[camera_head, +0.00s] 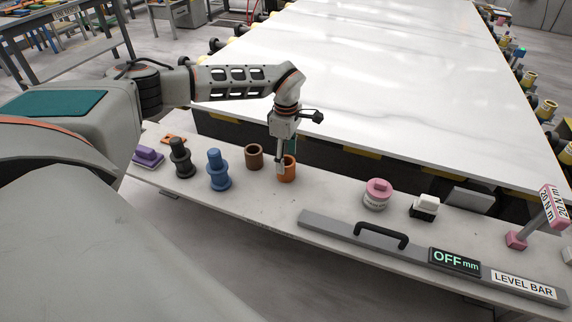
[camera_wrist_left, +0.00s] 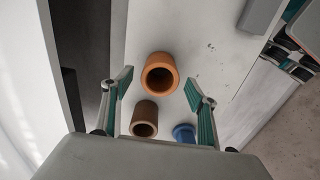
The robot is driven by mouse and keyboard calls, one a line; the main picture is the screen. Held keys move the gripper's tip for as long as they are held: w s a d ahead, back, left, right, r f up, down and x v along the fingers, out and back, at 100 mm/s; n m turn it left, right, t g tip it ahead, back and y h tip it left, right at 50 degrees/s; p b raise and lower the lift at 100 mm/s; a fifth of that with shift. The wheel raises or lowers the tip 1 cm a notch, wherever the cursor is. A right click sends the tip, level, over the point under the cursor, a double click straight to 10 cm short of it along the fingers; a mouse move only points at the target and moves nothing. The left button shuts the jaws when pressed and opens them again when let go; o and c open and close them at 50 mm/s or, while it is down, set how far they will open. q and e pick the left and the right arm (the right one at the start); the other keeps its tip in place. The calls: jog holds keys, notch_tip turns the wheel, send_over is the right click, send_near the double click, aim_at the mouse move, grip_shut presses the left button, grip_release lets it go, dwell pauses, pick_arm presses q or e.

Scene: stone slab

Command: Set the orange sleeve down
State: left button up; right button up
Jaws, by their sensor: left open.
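The orange sleeve (camera_head: 289,175) stands upright on the bench, its open end up. In the left wrist view the orange sleeve (camera_wrist_left: 160,86) shows its round bore, near and between the two fingertips. My left gripper (camera_head: 284,162) points down at the sleeve, and one finger covers part of its left side in the head view. In the left wrist view my left gripper (camera_wrist_left: 159,82) has its fingers spread, with a gap on both sides of the sleeve. Whether the fingertips reach below the sleeve's rim is unclear. My right gripper is not in view.
A pink-topped piece (camera_head: 377,195) and a level bar (camera_head: 345,235) lie right. The large white slab (camera_head: 400,95) borders the bench behind.

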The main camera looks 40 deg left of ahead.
pick_arm(q)
notch_tip(320, 180, up, 8)
dwell(0.8)
